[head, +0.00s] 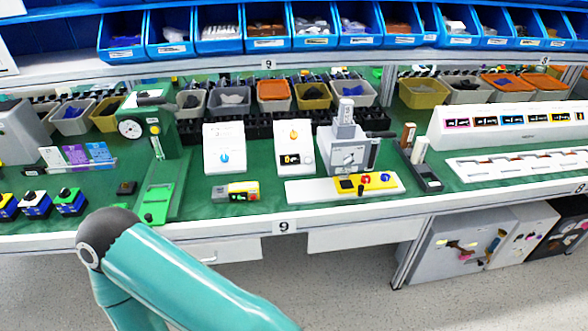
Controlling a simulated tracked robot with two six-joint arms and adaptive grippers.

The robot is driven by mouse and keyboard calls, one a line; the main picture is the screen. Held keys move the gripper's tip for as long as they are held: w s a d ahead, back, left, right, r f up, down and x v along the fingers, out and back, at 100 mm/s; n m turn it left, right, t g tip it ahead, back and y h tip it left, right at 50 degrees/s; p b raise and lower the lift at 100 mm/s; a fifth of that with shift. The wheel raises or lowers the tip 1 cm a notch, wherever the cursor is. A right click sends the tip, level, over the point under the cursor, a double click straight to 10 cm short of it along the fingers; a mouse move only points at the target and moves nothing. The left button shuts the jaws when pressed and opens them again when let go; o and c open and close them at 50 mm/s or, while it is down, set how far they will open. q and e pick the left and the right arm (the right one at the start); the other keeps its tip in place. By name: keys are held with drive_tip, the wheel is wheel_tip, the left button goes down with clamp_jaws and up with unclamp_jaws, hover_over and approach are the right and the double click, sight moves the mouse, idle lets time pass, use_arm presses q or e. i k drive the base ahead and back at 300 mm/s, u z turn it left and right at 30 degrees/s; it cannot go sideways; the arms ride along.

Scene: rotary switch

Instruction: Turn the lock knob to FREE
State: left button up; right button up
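Two white tilted panels stand side by side on the green bench top. The left panel (224,133) carries a blue knob (224,158). The right panel (295,137) carries an orange knob (294,134) above a small black display and a pale round part. Their lettering is too small to read, so I cannot tell which is the lock knob or whether it points to FREE. A teal link of my arm rises at the lower left, in front of the bench and apart from the panels. Neither of my grippers shows.
A green press (150,135) stands left of the panels. A yellow and grey button box (236,191) lies in front of them. A grey machine (348,145) on a white base stands to the right. Bins line the back. Bare green surface lies around the button box.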

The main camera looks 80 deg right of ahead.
sight(348, 159)
drive_tip(key=z, duration=0.1)
drive_tip(key=i, duration=0.25)
drive_tip(key=z, duration=2.5)
drive_tip(key=k, duration=1.05)
drive_tip(key=z, duration=0.5)
drive_tip(key=i, duration=1.2)
drive_tip(key=z, duration=0.3)
